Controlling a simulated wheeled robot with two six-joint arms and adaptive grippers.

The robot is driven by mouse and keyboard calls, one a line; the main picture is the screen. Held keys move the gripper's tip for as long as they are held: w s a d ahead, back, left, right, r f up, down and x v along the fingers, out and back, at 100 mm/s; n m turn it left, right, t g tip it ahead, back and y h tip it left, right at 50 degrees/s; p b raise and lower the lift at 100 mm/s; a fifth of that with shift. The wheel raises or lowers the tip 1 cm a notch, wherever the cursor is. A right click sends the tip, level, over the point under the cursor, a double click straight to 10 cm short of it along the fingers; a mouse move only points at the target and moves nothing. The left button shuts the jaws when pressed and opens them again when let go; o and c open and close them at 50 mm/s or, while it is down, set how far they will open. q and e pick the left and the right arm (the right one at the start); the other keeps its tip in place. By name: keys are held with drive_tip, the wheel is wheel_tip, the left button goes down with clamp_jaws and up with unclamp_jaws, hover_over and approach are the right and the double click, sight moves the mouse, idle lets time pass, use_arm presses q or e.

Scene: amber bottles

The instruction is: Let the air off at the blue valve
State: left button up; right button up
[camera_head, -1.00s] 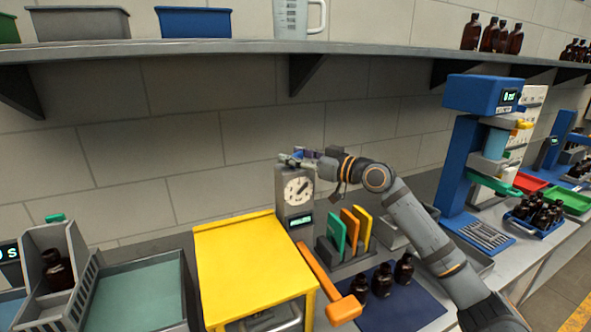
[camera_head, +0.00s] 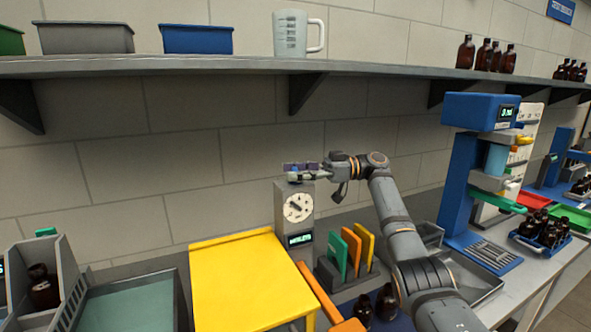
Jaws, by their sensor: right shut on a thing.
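A grey box with a round white dial (camera_head: 298,207) and a small green-lit display (camera_head: 300,239) stands against the wall behind the yellow cabinet. The dark needle shows on the dial face, slanting down to the right. A small blue part, the blue valve (camera_head: 295,169), shows at the top of the box among my gripper's fingers. My right gripper (camera_head: 298,173) reaches in from the right at the top of the box and is shut on the blue valve, which its fingers partly hide. My left gripper is not in view.
Colored plates (camera_head: 352,250) stand in a rack right of the box. Amber bottles (camera_head: 386,302) sit by my right arm. A shelf (camera_head: 200,66) runs above.

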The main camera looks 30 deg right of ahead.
sight(296, 169)
drive_tip(key=shift+f+n+g, duration=0.15)
drive_tip(key=shift+n+g, duration=0.15)
drive_tip(key=shift+g, duration=0.2)
drive_tip(key=o, duration=1.2)
wheel_tip(296, 169, up, 10)
drive_tip(key=shift+r, duration=0.1)
